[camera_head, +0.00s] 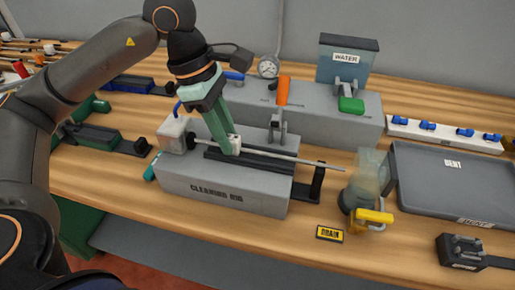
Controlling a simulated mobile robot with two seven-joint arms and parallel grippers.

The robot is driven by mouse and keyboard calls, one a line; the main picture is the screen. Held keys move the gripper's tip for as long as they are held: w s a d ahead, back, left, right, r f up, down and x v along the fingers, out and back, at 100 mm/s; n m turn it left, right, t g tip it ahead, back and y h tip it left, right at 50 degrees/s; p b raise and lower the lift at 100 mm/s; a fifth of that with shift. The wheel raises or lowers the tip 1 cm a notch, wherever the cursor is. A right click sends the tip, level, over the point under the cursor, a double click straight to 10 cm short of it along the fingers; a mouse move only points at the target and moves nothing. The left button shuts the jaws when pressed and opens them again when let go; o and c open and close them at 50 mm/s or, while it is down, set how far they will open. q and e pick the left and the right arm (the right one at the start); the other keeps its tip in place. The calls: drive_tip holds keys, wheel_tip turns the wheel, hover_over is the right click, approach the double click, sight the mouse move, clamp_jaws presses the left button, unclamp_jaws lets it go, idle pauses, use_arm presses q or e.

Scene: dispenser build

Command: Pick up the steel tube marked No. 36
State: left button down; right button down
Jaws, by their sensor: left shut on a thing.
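A thin steel tube (308,162) lies lengthwise along the top of the grey cleaning rig (220,189), its right end sticking out past the rig. No number can be read on it. My left gripper (234,147) reaches down from above and is shut on the tube around its left part. The tube's left end is near a pale block (173,135) on the rig. I cannot tell whether the tube touches the rig. My right gripper is not in view.
A clear jar with a yellow handle (374,216) stands just right of the tube's end. Behind are an orange lever (283,90), a gauge (268,67) and a water tank (346,70). A grey tray marked BENT (430,196) is at right. Several other tubes lie far left.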

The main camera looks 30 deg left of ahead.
use_arm(q)
drive_tip(key=shift+r+p, duration=0.7)
drive_tip(key=shift+r, duration=0.25)
drive_tip(key=shift+r+p, duration=1.95)
drive_tip(key=shift+r, duration=0.65)
